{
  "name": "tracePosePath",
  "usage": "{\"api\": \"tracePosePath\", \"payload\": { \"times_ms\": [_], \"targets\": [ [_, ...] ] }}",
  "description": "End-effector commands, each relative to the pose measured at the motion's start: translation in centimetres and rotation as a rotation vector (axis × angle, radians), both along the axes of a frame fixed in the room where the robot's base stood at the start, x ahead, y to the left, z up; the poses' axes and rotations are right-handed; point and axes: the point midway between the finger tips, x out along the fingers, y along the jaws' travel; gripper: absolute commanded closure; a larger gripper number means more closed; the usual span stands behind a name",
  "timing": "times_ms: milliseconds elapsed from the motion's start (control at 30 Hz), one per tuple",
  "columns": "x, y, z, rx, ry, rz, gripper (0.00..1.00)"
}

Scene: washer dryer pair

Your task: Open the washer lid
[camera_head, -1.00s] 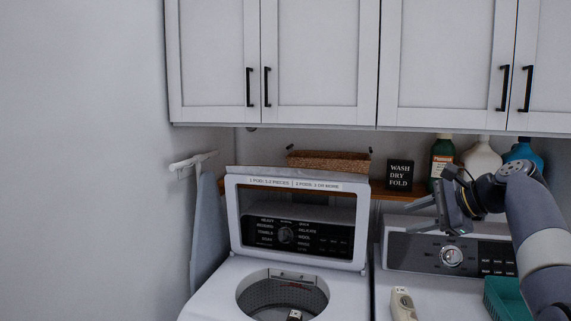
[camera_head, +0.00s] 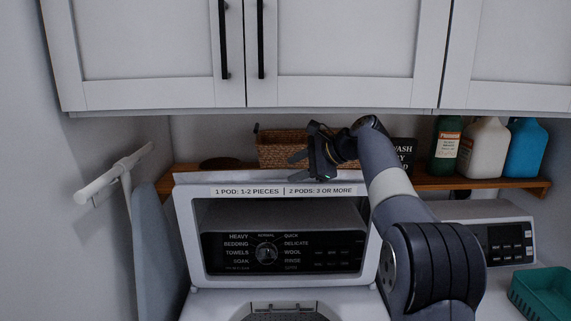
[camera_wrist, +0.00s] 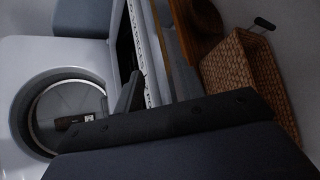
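The washer lid (camera_head: 186,235) stands raised and upright at the back of the washer, a white frame with a clear window and a pod label along its top. The control panel shows through the window. The washer's round drum opening (camera_head: 283,312) is uncovered at the bottom of the head view; it also shows in the wrist view (camera_wrist: 42,105), with a small dark object inside. My gripper (camera_head: 302,165) is above the lid's top edge, in front of the basket. Its fingers look apart and empty. In the wrist view one dark finger overlaps the lid; contact cannot be told.
A wooden shelf (camera_head: 465,183) behind holds a wicker basket (camera_head: 283,148), a dark sign (camera_head: 404,150) and several bottles. White cabinets (camera_head: 345,40) hang above. A folded ironing board (camera_head: 150,240) stands left. The dryer with a teal basket (camera_head: 543,296) is at right.

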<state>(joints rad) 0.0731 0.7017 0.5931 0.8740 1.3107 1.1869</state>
Motion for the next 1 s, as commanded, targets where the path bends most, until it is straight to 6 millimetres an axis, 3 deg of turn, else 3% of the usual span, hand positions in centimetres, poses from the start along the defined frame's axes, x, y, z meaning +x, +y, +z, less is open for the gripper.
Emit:
{"api": "tracePosePath", "payload": {
  "times_ms": [233,600,1000],
  "targets": [
    [1.5,2.4,-1.2,0.001,0.001,0.001,0.62],
    [1.8,2.8,-1.6,0.000,0.001,0.001,0.62],
    [1.8,2.8,-1.6,0.000,0.000,0.000,0.94]
  ]
}}
